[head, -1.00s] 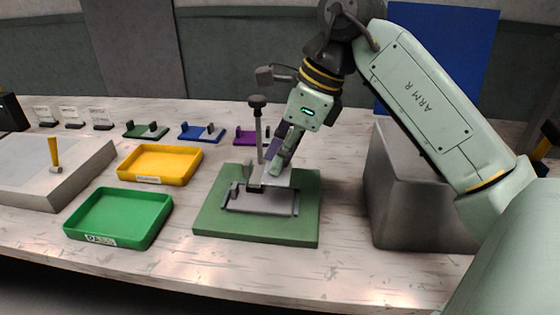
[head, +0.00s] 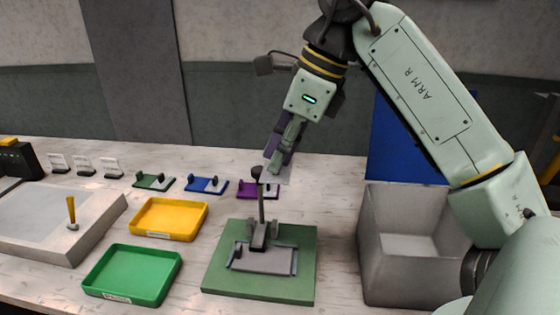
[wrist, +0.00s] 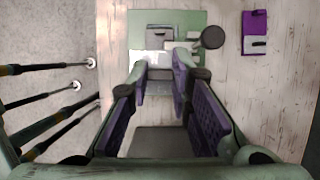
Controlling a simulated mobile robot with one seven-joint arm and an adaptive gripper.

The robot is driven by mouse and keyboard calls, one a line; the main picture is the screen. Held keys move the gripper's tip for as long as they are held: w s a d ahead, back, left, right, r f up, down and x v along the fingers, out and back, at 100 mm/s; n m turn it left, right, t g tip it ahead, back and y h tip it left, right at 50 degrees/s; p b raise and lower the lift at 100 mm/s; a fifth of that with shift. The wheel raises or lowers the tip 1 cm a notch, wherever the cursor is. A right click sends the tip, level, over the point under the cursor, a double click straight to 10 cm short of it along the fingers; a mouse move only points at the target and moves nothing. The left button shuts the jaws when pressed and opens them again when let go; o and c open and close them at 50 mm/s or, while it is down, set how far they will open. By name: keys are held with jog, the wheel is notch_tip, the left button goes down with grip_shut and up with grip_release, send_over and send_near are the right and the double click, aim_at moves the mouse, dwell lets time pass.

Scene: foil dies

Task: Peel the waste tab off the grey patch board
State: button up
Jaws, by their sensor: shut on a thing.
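My gripper (head: 277,166) is shut on a thin pale piece (head: 284,176) and holds it above and behind the clamp frame. In the wrist view the pale piece (wrist: 184,49) shows between and around the fingertips (wrist: 166,68), partly hidden by them. Below, on a green mat (head: 222,284), stands a grey board (head: 264,260) with a frame and an upright black-knobbed lever (head: 259,200). I cannot tell whether the held piece is the waste tab or part of the patch board.
A green tray (head: 97,289) and a yellow tray (head: 142,228) lie left of the mat. Green, blue and purple (head: 246,187) boards stand in a row behind. An open grey bin (head: 372,270) stands right. A pale block (head: 95,230) with a yellow-handled tool (head: 71,211) is far left.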

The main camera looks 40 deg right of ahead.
aim_at(287, 172)
jog(key=shift+r, duration=1.9)
notch_tip(287, 172, down, 10)
jog(key=b, duration=0.2)
jog(key=shift+r+b, duration=0.2)
jog(key=shift+b, duration=0.2)
jog(key=shift+f, duration=0.2)
